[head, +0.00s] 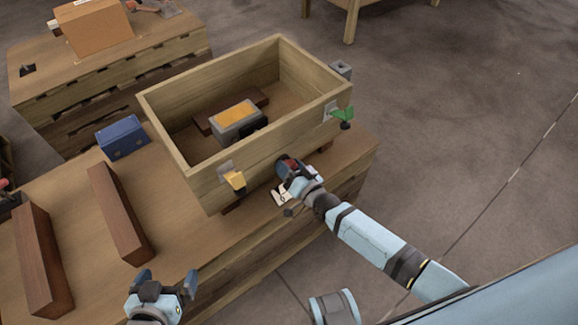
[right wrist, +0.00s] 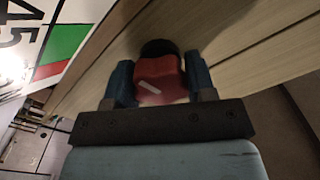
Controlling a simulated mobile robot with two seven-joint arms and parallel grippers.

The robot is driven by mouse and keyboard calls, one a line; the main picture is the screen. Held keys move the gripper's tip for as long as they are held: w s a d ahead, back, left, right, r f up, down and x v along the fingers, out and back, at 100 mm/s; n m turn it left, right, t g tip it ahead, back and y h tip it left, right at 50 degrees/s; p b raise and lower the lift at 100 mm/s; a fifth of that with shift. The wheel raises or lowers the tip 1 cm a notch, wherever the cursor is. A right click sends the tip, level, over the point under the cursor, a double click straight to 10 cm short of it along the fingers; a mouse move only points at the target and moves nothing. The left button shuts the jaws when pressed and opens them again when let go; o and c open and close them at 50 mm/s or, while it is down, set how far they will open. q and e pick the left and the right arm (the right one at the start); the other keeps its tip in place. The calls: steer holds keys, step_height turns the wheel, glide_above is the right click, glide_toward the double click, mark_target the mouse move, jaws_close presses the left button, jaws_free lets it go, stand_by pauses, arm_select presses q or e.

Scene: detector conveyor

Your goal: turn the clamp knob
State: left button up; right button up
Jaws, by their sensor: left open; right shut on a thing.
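The red clamp knob (right wrist: 161,80) sits between the two blue fingers of my right gripper (right wrist: 160,85) in the right wrist view. It has a pale mark on its face and a dark round base behind it, against the wooden crate wall. In the head view my right gripper (head: 287,167) is at the front wall of the crate (head: 205,194), shut on the red knob, which is mostly hidden there. My left gripper (head: 163,284) is open and empty, low at the front edge of the table.
The crate holds a grey box with an orange top (head: 237,115). A yellow part (head: 235,181) and a green part (head: 343,113) are on its front wall. A blue box (head: 122,138) and two brown beams (head: 119,213) lie to the left. A white printed card (right wrist: 60,40) is beside the knob.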

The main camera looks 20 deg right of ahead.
steer(key=o, duration=0.9)
steer(key=shift+s, duration=0.1)
steer(key=p+v, duration=0.1)
steer(key=v, duration=1.2)
steer(key=shift+s+d+p, duration=0.1)
steer(key=shift+s+p, duration=0.25)
